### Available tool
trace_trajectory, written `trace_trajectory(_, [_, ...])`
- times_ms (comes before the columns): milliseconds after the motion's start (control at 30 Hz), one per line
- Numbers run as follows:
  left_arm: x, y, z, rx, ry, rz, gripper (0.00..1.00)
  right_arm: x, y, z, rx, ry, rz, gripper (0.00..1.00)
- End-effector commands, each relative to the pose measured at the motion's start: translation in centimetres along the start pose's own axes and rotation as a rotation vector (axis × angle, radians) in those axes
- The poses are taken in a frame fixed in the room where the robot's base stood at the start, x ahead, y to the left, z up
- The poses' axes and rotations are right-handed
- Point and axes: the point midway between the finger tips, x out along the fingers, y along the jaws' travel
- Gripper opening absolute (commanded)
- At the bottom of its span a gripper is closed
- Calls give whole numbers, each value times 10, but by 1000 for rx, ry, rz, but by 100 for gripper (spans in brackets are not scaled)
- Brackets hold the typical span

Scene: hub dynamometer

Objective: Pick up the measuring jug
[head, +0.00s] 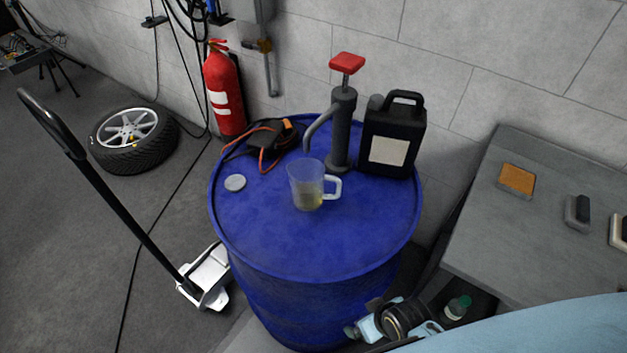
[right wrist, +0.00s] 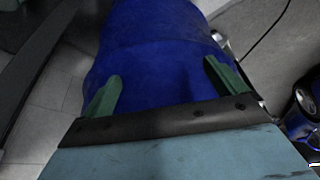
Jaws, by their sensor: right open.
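The measuring jug (head: 306,190) is clear, with a pale handle on its right side and a little yellowish liquid low inside. It stands upright on top of the blue drum (head: 262,232), near the middle of the lid. My right gripper (right wrist: 162,75) shows in the right wrist view with its two green fingers wide apart and nothing between them. The blue drum (right wrist: 165,40) fills the view beyond the fingers, and the jug is not visible there. My left gripper is not in view.
Behind the jug on the drum stand a hand pump (head: 343,130) and a black canister (head: 393,135). A dark device with orange cables (head: 262,142) and a grey disc (head: 235,183) lie to the left. A grey bench (head: 545,235) is at right. The drum top before the jug is clear.

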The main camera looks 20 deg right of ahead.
Motion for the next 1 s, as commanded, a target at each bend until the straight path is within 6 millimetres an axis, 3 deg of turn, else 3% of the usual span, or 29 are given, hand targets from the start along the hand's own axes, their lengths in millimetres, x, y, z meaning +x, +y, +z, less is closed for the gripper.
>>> trace_trajectory(33, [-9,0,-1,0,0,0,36,-24,-1,-18,-6,21,-4,96])
trace_trajectory(100, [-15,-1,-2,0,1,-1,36,-49,-2,-36,-15,43,-11,96])
trace_trajectory(400, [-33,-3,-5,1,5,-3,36,-139,-8,-87,-53,116,-34,96])
trace_trajectory(567, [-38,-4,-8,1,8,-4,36,-150,-7,-153,-122,350,-108,96])
trace_trajectory(800, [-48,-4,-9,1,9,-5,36,-190,7,-239,-171,693,-140,96])
trace_trajectory(1000, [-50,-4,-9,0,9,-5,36,-207,16,-272,-173,826,-128,96])
